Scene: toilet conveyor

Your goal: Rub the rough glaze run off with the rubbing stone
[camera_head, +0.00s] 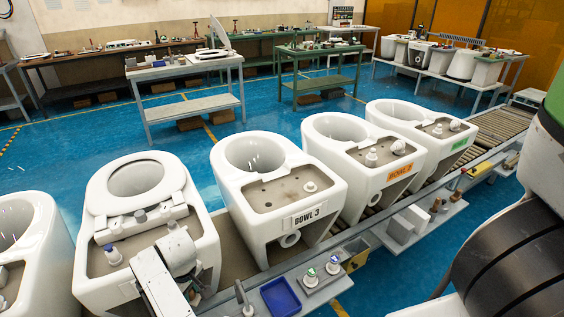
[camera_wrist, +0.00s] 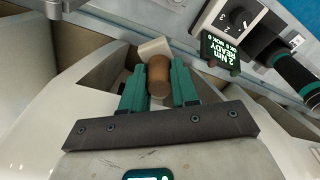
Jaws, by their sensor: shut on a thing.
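My gripper (camera_wrist: 158,82) has green fingers in the wrist view. It is shut on a brown, rounded piece with a pale block (camera_wrist: 155,48) at its far end, which looks like the rubbing stone and its handle. The held thing is over a dark gap beside pale white surfaces, and I cannot tell whether it touches anything. In the head view my wrist covers the front of a white bowl with a seat ring (camera_head: 96,190); the fingertips are hidden there. I cannot make out a glaze run in either view.
White bowls stand in a row on the conveyor, including BOWL 3 (camera_head: 268,192) and BOWL 2 (camera_head: 378,172). A blue tray (camera_head: 280,297) sits on the front ledge. A driver display (camera_wrist: 225,50) reads 2 Nm READY. Workbenches (camera_head: 185,87) stand behind, across open blue floor.

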